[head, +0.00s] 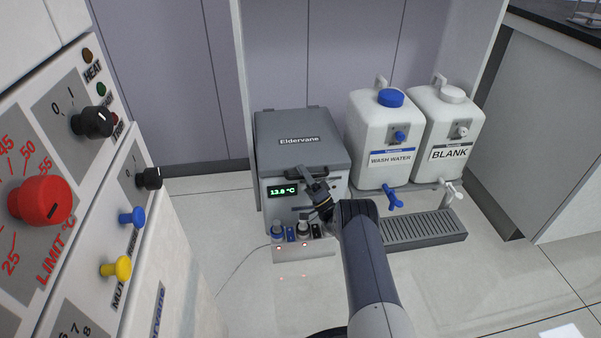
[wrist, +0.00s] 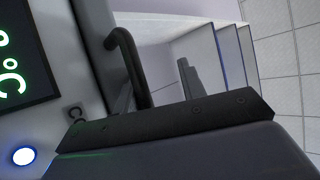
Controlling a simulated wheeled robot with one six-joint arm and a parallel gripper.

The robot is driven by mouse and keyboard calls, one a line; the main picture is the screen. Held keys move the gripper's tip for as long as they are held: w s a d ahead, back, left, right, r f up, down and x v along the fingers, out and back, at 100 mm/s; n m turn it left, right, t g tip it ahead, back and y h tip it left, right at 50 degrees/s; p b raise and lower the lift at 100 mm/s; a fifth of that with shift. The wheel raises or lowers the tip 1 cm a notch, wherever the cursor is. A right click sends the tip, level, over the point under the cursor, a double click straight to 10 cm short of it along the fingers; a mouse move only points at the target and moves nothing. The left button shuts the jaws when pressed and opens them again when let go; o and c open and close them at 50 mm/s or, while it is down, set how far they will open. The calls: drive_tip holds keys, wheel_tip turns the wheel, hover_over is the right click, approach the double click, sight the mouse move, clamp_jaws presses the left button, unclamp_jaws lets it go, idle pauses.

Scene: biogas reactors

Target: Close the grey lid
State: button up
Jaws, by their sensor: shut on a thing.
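The grey lid (head: 298,137), marked Eldervane, lies over the top of a light box (head: 289,205) with a green 13.8 °C display. It looks down or nearly down; I cannot tell whether a small gap is left at its front edge. Its dark bar handle (head: 285,174) runs along the front, and a bent end of the handle (wrist: 130,62) shows in the wrist view. My gripper (head: 313,182) is at the right part of the handle and shut on it. The grip point itself is largely hidden by a dark finger in the wrist view.
Two white tanks, Wash Water (head: 376,140) and Blank (head: 446,136), stand right of the box above a drain grate (head: 424,228). A control panel with a red knob (head: 40,200) is close at left. Small knobs (head: 303,229) sit below the display. Floor in front is clear.

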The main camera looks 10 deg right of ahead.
drive_tip(key=shift+o, duration=1)
drive_tip(key=s+d+f+m+t+h, duration=0.1)
drive_tip(key=s+d+f+m+h, duration=0.2)
drive_tip(key=f, duration=0.4)
drive_tip(key=shift+s+d+f, duration=0.15)
drive_tip(key=shift+s+d, duration=0.2)
drive_tip(key=shift+d, duration=0.25)
drive_tip(key=s+n+y, duration=0.1)
drive_tip(key=s+d+n+y, duration=0.1)
drive_tip(key=shift+s+d+f+g+p, duration=0.15)
drive_tip(key=shift+s+d+g+p, duration=0.15)
drive_tip(key=shift+p, duration=0.1)
drive_tip(key=shift+c, duration=1)
drive_tip(key=shift+s+a+n+y, duration=0.25)
drive_tip(key=shift+n+y, duration=0.15)
drive_tip(key=shift+y, duration=0.1)
drive_tip(key=shift+w+a, duration=0.15)
drive_tip(key=shift+w, duration=0.05)
drive_tip(key=shift+a+r, duration=0.1)
drive_tip(key=shift+r, duration=0.15)
